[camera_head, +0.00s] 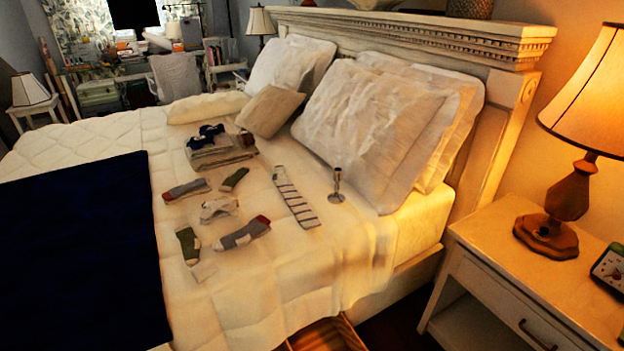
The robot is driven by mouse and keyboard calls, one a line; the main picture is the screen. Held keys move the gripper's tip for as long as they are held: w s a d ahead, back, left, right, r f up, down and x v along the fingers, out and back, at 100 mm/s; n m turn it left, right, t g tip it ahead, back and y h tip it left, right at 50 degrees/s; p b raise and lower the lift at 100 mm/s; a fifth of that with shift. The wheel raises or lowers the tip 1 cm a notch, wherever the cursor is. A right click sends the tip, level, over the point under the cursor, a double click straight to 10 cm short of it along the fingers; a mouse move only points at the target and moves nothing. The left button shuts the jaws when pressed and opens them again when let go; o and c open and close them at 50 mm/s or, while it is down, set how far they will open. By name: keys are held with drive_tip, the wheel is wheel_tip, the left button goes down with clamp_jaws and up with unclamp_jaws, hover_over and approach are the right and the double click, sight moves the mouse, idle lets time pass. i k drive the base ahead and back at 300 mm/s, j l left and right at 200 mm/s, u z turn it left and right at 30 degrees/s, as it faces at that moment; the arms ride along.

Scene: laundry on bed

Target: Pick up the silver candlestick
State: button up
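A small silver candlestick (337,184) stands upright on the white bed sheet (330,255), just in front of the large white pillow (362,120). It has a round flat base and a thin stem. A striped sock (295,197) lies just to its left. The candlestick is in plain view and nothing covers it. My gripper is not in view.
Several socks (244,233) lie left of the candlestick, with a folded clothes pile (216,152) behind. A nightstand (530,255) with a lit lamp (568,190) stands at right. The sheet in front of the candlestick is clear. An open wooden drawer (328,335) shows below the bed.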

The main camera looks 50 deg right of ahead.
sight(335, 198)
drive_tip(key=i+j+z, duration=0.1)
drive_tip(key=z, duration=0.3)
drive_tip(key=i+j+z, duration=0.15)
drive_tip(key=z, duration=0.25)
drive_tip(key=i+j+z, duration=0.15)
drive_tip(key=z, duration=0.25)
